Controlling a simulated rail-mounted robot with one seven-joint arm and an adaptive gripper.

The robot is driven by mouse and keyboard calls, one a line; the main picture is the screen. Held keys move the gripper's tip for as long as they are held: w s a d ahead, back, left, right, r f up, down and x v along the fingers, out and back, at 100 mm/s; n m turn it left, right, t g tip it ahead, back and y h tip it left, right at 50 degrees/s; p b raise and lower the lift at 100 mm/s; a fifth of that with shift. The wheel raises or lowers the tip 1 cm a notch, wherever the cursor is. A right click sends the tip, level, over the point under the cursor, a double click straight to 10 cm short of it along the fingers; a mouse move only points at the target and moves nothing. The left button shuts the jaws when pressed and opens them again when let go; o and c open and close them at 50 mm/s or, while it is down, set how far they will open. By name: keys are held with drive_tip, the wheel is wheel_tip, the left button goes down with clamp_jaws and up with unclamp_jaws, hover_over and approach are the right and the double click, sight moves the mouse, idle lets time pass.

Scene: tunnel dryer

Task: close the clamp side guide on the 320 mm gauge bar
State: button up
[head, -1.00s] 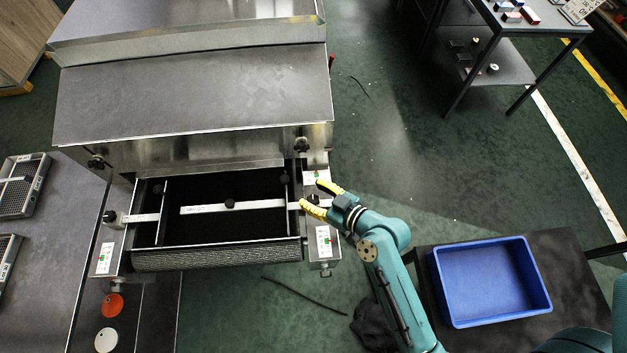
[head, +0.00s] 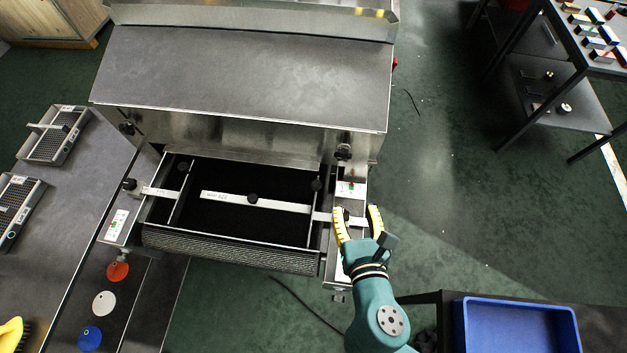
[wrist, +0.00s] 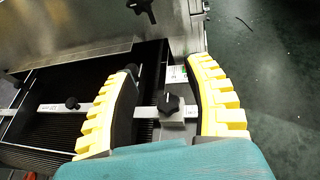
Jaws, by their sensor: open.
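The white 320 mm gauge bar (head: 280,204) lies across the dark belt with a black knob (head: 252,199) on it. Its right end is close to the right side guide (head: 311,232); I cannot tell whether they touch. A white guide rod (head: 325,217) runs right from that guide to a clamp block. My gripper (head: 356,210) is open over this block. In the wrist view the black star-shaped clamp knob (wrist: 167,103) shows between the open yellow fingers (wrist: 168,68), apart from both. The left finger hides the gauge bar's right end there.
The left guide has its own rod (head: 160,192) and black knob (head: 130,184). The dryer hood (head: 245,80) rises behind the belt, with another black knob (head: 344,152) near my fingers. A blue bin (head: 515,325) stands at lower right. Open floor lies to the right.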

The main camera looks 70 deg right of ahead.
sight(317, 184)
drive_tip(key=w+a+f+n+t+y, duration=0.1)
drive_tip(key=w+a+f+n+t, duration=0.1)
drive_tip(key=w+a+f, duration=0.15)
drive_tip(key=b+x, duration=0.4)
drive_tip(key=x, duration=1.1)
drive_tip(key=shift+w+r+b, duration=0.2)
drive_tip(key=shift+b, duration=0.15)
drive_tip(key=shift+c, duration=0.3)
clamp_jaws()
